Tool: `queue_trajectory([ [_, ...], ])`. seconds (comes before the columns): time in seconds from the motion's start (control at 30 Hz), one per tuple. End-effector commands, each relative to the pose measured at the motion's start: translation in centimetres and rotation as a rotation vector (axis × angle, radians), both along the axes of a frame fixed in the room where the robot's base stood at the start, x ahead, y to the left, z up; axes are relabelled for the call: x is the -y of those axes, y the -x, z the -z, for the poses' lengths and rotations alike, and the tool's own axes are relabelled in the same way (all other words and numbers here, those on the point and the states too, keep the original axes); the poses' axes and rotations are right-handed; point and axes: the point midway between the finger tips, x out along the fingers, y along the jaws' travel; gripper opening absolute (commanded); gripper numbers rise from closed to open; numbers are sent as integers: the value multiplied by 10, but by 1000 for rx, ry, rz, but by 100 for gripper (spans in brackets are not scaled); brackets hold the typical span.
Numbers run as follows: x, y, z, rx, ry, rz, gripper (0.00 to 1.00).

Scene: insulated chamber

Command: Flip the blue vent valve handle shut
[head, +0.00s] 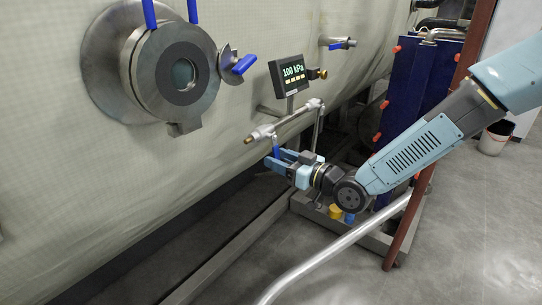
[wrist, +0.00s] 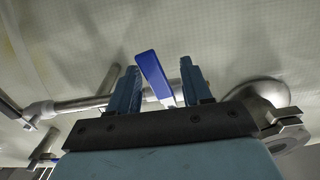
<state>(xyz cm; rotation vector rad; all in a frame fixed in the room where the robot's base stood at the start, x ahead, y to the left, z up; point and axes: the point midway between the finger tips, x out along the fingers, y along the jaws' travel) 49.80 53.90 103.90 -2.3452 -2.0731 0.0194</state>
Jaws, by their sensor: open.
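A blue valve handle (head: 276,152) hangs down from the brass-ended steel pipe below the pressure display. My gripper (head: 275,160) is at this handle, with its blue fingers reaching toward the chamber wall. In the wrist view, the blue handle (wrist: 153,76) stands tilted between the two fingers of my gripper (wrist: 158,70). The fingers are open, with a visible gap on each side of the handle. The handle's lower end is partly hidden behind the gripper body. Which blue handle is the vent valve is not labelled.
A display reading 100 kPa (head: 291,74) is above the pipe (head: 287,121). Other blue handles are at the round port (head: 243,64) and on the wall (head: 341,44). A brown post (head: 408,228) and a silver hose (head: 335,252) are near my arm.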

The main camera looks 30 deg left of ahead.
Motion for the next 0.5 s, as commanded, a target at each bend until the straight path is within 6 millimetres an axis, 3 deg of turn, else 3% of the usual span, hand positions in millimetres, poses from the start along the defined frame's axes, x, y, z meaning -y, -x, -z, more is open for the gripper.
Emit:
queue_trajectory([
  [0.17,20,1,0,2,0,2,49],
  [0.5,84,6,1,0,1,4,49],
])
